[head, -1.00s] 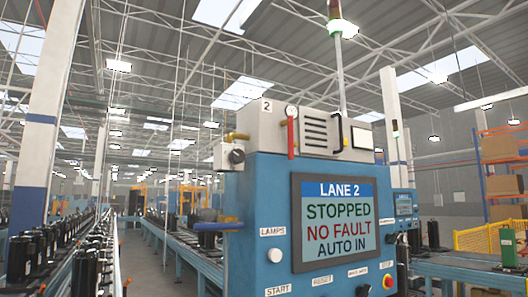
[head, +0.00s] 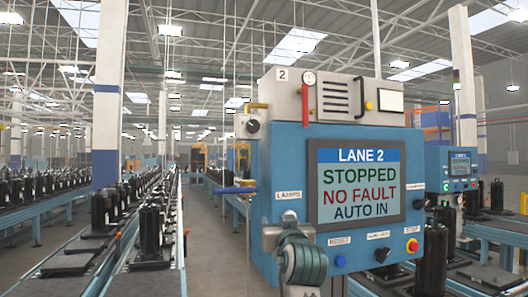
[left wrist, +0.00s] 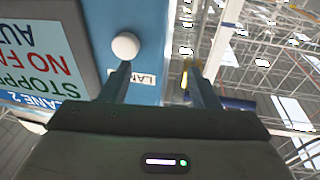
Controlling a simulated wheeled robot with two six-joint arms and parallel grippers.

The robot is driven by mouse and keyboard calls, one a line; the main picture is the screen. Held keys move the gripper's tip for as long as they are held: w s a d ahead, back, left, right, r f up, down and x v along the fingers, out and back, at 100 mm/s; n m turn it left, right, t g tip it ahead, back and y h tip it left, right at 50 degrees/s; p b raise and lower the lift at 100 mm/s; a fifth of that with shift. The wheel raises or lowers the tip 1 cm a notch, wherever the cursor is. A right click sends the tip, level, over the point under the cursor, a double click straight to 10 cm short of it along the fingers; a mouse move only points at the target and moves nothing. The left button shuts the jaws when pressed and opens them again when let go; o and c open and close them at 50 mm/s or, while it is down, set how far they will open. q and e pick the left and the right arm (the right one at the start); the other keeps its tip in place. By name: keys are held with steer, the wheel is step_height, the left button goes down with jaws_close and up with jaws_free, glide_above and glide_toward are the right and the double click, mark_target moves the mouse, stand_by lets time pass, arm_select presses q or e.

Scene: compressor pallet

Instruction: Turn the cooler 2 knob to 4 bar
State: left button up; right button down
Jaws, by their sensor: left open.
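The cooler 2 unit is the grey box (head: 345,97) marked "2" on top of the blue lane 2 cabinet. A small black knob (head: 253,126) is on a grey box at its left side, below a yellow pipe. A round gauge (head: 309,77) sits above a red pipe; its reading is too small to tell. My left gripper (head: 283,236) is in front of the cabinet's lower left, below the knob and close to a white button (head: 289,216). In the left wrist view its fingers (left wrist: 160,75) are apart and empty, near that button (left wrist: 125,46). My right gripper is not in view.
The lane 2 screen (head: 357,185) reads STOPPED, NO FAULT, AUTO IN. A blue bar (head: 232,190) sticks out left of the cabinet below the knob. Conveyors with black compressors (head: 150,230) run along the left. Free air lies left of the cabinet.

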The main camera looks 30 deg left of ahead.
arm_select(q)
step_height(320, 180, up, 11)
steer(key=s+n+y, duration=0.2)
steer(key=n+y, duration=0.2)
steer(key=y, duration=0.1)
glide_toward(254, 127)
steer(key=shift+g, duration=0.4)
steer(key=p+x, duration=0.4)
steer(key=x, duration=0.1)
steer(key=p+x, duration=0.2)
steer(key=x, duration=0.1)
steer(key=shift+r, duration=0.4)
steer(key=shift+w+a+r+p, duration=0.1)
steer(key=shift+w+a+p, duration=0.3)
steer(key=shift+p, duration=0.15)
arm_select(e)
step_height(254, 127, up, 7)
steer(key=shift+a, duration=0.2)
arm_select(q)
steer(key=shift+c, duration=0.5)
steer(key=c, duration=0.9)
